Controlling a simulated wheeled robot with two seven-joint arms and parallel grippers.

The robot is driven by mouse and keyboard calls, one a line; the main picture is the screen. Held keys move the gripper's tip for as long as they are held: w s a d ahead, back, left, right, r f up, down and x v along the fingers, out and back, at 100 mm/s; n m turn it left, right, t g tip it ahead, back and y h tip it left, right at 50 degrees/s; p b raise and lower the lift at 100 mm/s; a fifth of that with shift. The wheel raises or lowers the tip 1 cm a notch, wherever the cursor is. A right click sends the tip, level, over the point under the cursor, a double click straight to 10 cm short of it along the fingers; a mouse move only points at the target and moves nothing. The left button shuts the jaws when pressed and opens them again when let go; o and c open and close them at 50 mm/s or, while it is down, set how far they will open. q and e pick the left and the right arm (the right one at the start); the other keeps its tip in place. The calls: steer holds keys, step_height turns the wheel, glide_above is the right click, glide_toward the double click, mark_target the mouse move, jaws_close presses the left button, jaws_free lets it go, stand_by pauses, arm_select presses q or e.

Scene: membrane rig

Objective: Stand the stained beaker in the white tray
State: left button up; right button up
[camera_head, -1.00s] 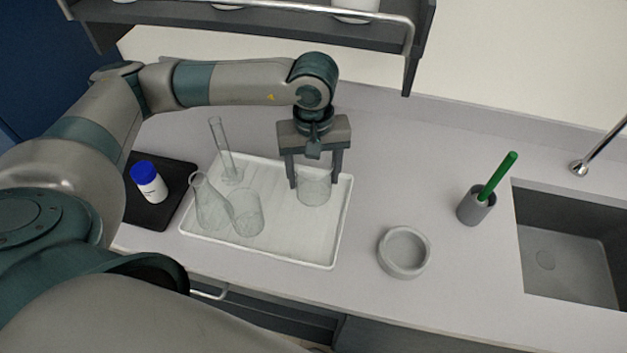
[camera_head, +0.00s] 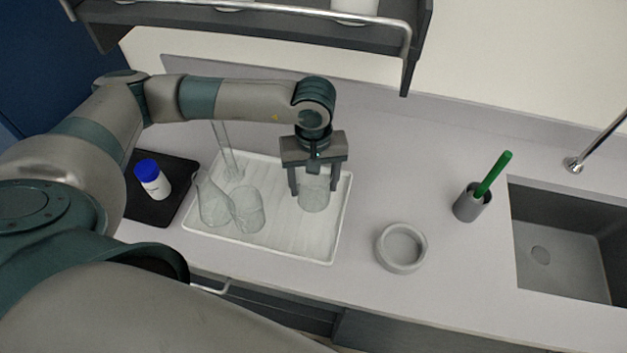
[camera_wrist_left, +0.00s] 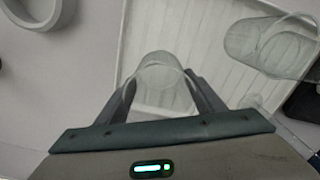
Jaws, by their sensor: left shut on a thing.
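My left gripper (camera_head: 313,190) is shut on a clear glass beaker (camera_head: 313,199) over the right part of the white tray (camera_head: 285,254). In the left wrist view the same beaker (camera_wrist_left: 163,82) sits upright between the two fingers. I cannot tell whether its base touches the tray floor, and no stain is clear on it. On the tray's left half stand another clear beaker (camera_head: 249,213), a conical flask (camera_head: 213,206) and a tall glass cylinder (camera_head: 226,155). My right gripper is out of view.
A black mat (camera_head: 180,196) with a blue-capped bottle (camera_head: 152,178) lies left of the tray. A grey round dish (camera_head: 401,248), a cup (camera_head: 470,204) with a green-handled brush (camera_head: 494,174) and a sink (camera_head: 565,240) lie to the right. A shelf (camera_head: 250,28) hangs above.

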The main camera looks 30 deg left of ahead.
arm_select(q)
steer(key=shift+f, duration=0.15)
steer(key=o, duration=1.1)
steer(key=shift+o, duration=0.2)
steer(key=shift+r, duration=0.4)
step_height(320, 180, up, 12)
steer(key=b, duration=0.5)
steer(key=shift+f, duration=0.2)
